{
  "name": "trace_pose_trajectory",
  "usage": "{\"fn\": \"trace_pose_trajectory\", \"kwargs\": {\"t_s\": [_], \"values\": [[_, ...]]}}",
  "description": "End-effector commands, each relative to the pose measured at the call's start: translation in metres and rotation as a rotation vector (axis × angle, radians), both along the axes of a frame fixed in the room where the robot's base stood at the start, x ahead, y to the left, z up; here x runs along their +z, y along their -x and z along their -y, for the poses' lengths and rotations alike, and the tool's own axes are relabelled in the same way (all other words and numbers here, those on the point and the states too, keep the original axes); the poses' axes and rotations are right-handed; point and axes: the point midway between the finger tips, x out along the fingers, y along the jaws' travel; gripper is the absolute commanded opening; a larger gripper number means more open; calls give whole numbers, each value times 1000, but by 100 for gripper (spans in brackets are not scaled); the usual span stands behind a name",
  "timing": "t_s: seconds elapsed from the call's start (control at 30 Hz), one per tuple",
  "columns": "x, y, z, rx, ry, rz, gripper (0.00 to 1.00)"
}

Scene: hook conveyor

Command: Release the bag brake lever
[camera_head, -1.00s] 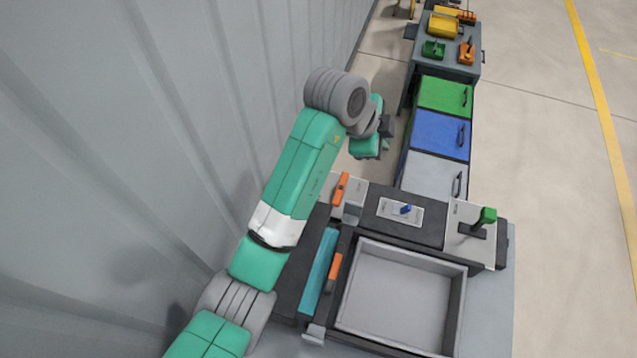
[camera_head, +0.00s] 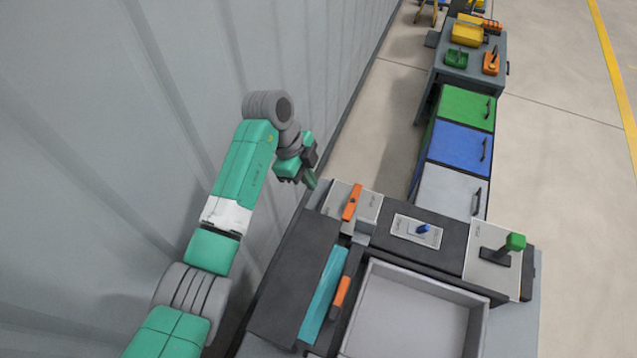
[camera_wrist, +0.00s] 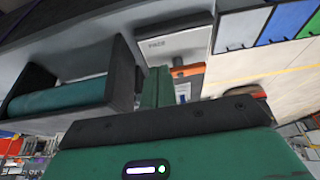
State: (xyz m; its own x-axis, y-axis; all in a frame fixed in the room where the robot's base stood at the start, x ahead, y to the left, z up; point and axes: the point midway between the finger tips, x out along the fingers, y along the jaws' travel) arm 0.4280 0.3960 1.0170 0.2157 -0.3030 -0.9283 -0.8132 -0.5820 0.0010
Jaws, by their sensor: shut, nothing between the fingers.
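A green-knobbed lever (camera_head: 515,241) stands upright on another plate at the right. A second orange handle (camera_head: 341,291) sits beside the teal bar. My gripper (camera_head: 311,181) is shut and empty, just left of the first orange handle and apparently apart from it. Its green fingers (camera_wrist: 157,88) are together.
A blue switch (camera_head: 423,229) sits on a dark panel. The open grey tray (camera_head: 371,310) and teal bar (camera_head: 325,292) lie nearer. Grey, blue and green drawers (camera_head: 459,149) stand beyond. A corrugated wall (camera_head: 120,120) is close at left.

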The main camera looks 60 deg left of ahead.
Motion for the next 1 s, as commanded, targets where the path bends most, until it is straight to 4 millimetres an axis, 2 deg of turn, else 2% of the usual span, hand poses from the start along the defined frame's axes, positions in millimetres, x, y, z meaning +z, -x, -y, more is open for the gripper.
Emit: {"fn": "trace_pose_trajectory", "kwargs": {"t_s": [0.03,0.33,0.6,1.0], "values": [[-13,-2,4,-1,2,-2,0],[-72,-16,24,-1,0,-2,0],[-68,-37,52,-1,-2,0,0],[-68,-39,55,2,-2,1,0]]}}
